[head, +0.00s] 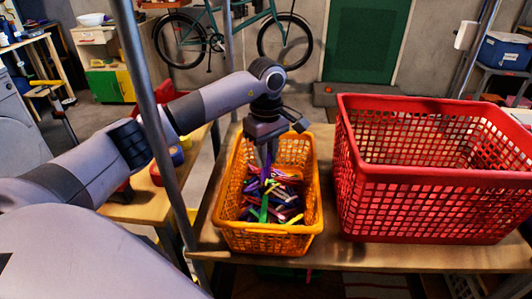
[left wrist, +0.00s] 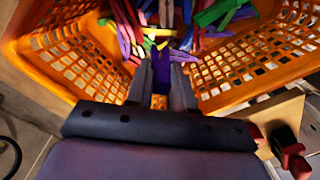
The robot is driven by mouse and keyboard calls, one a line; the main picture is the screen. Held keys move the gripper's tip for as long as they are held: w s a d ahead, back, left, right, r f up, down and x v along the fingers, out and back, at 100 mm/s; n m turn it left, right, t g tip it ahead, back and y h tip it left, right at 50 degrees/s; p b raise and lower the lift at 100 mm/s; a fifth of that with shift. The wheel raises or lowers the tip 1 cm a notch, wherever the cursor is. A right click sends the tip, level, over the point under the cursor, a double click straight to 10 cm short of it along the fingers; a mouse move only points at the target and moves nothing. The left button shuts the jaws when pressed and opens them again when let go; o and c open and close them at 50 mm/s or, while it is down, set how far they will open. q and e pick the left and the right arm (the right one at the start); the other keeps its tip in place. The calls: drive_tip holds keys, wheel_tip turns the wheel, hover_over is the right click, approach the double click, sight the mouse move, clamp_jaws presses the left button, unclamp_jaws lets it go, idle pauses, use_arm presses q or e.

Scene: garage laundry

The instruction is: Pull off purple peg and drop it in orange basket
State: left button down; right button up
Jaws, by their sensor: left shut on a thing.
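My left gripper (head: 268,150) points down over the orange basket (head: 227,205). In the left wrist view, its two fingers (left wrist: 168,82) are shut on the purple peg (left wrist: 160,68), which sits between them. The orange basket also shows in the left wrist view (left wrist: 75,62), its walls on both sides of the fingers. Many loose pegs (head: 268,195) of several colours lie in the basket below the gripper. The fingertips are partly hidden in the head view, so I cannot tell whether the held peg touches the pile. My right gripper is not in view.
A large red basket (head: 435,178) stands on the same wooden table (head: 330,250), right of the orange basket. A metal pole (head: 155,110) rises in front of my left arm. A lower wooden bench (head: 145,208) is to the left. A bicycle (head: 228,32) stands behind.

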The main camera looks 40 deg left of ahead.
use_arm(q)
drive_tip(key=c, duration=0.9)
unclamp_jaws()
drive_tip(key=shift+r, duration=3.6)
